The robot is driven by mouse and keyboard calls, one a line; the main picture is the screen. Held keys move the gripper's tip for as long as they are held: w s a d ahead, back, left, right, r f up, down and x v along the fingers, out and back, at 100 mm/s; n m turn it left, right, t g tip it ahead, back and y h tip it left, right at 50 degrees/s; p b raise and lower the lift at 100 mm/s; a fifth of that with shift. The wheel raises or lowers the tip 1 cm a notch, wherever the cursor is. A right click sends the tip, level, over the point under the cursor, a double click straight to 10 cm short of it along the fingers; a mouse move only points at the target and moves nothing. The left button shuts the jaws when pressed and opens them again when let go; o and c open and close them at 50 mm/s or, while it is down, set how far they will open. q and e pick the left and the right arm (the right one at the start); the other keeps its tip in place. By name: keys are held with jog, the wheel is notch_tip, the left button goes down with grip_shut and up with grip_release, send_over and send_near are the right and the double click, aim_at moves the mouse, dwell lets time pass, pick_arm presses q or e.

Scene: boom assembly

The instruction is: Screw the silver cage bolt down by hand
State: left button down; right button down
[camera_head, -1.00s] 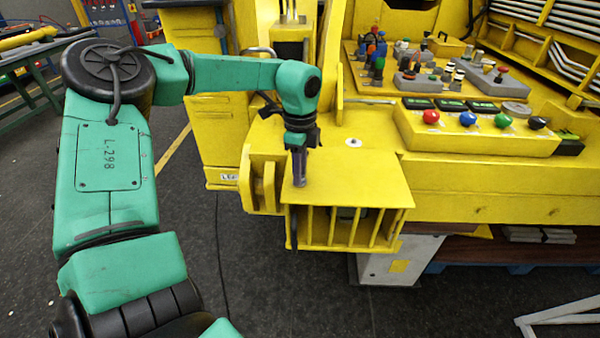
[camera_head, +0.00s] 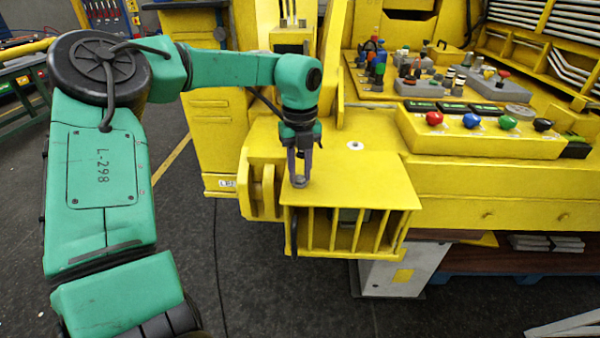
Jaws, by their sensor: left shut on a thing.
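The silver cage bolt (camera_head: 300,183) stands at the left part of the flat top plate of the yellow cage (camera_head: 360,183). My left gripper (camera_head: 300,177) points straight down over it. Its two fingers reach either side of the bolt head and are shut on it. The fingers hide part of the bolt, and its shank is not visible. I cannot tell how deep it sits. My right gripper is not in view.
A pale round disc (camera_head: 355,146) lies on the yellow surface behind the cage. A yellow control box (camera_head: 480,130) with coloured knobs stands to the right. A grey-white cabinet (camera_head: 395,275) is below. Dark floor is open in front.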

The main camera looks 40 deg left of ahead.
pick_arm(q)
jog(key=m, duration=0.3)
jog(key=shift+w+r+m, duration=0.1)
jog(key=shift+r+m, duration=0.05)
jog(key=shift+m, duration=0.25)
jog(key=m, duration=0.4)
jog(key=shift+m, duration=0.3)
jog(key=m, duration=0.4)
jog(key=shift+a+r, duration=0.1)
jog(key=m, duration=0.4)
jog(key=shift+w+p, duration=0.1)
jog(key=shift+p, duration=0.25)
jog(key=m, duration=0.5)
jog(key=shift+m, duration=0.3)
jog(key=m+p, duration=0.1)
jog(key=m, duration=0.4)
jog(key=shift+m, duration=0.4)
